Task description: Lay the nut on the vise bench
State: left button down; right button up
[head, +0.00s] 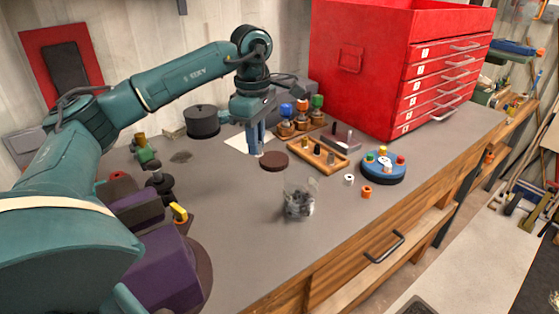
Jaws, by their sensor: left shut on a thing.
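My left gripper (257,151) points down over a white sheet (236,144) on the grey bench top (235,210). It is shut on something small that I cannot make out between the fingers. A dark brown disc (274,160) lies just right of the fingertips. A white nut-like ring (349,179) and an orange one (366,192) lie on the bench top further right, apart from the gripper. A green vise-like tool (484,92) shows on a far bench at the right; I cannot tell which bench is the vise bench. My right gripper is not in view.
A clear cup (299,200) with dark pieces stands near the front. A blue round tray (379,172) and wooden holders (317,157) stand at the right. A red drawer cabinet (375,60) and a black round container (202,122) stand behind.

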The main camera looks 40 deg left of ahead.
pick_arm(q)
send_over(259, 190)
notch_tip(259, 190, down, 6)
jog(key=shift+r, duration=0.25)
jog(key=shift+f+p, duration=0.4)
jog(key=shift+f, duration=1.85)
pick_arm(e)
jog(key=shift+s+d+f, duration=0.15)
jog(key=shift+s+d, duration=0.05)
pick_arm(q)
jog(key=shift+f, duration=0.15)
jog(key=c, duration=1.4)
grip_release()
